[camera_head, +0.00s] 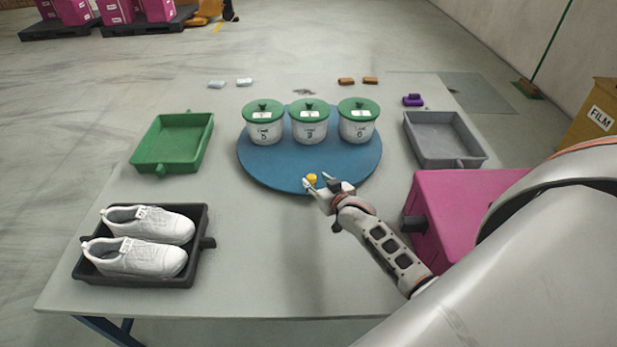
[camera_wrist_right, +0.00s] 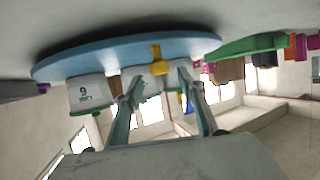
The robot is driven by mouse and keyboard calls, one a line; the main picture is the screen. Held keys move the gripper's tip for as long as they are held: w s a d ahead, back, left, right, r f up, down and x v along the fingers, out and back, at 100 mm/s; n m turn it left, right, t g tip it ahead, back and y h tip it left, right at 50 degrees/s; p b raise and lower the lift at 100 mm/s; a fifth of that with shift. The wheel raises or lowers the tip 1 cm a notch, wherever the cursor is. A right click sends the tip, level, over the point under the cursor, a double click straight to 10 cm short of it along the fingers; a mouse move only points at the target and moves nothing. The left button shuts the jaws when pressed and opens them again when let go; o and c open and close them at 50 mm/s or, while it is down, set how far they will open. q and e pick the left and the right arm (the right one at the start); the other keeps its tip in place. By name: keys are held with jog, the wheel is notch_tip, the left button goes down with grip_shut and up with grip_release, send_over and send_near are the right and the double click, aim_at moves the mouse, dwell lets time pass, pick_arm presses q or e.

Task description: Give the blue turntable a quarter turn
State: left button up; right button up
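The blue turntable (camera_head: 270,165) lies flat on the table and carries three white pots with green lids along its far half. A yellow knob (camera_head: 311,178) stands at its near edge. My right gripper (camera_head: 319,182) is at this edge, its fingers apart close to the knob. In the right wrist view, which is upside down, the knob (camera_wrist_right: 155,60) shows between the open fingertips (camera_wrist_right: 162,80), against the blue disc (camera_wrist_right: 100,58). I cannot tell whether a finger touches it. My left gripper is not in view.
A green tray (camera_head: 142,158) is left of the turntable and a grey tray (camera_head: 480,157) right. A black tray (camera_head: 180,284) with white shoes is front left. A magenta box (camera_head: 455,195) stands right of my right gripper. Small blocks lie behind. The front middle table is clear.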

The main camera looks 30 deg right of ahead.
aim_at(312, 178)
jog(key=b+x, duration=0.1)
jog(key=x, duration=0.3)
jog(key=shift+w+f, duration=0.25)
jog(key=shift+w, duration=0.15)
grip_shut()
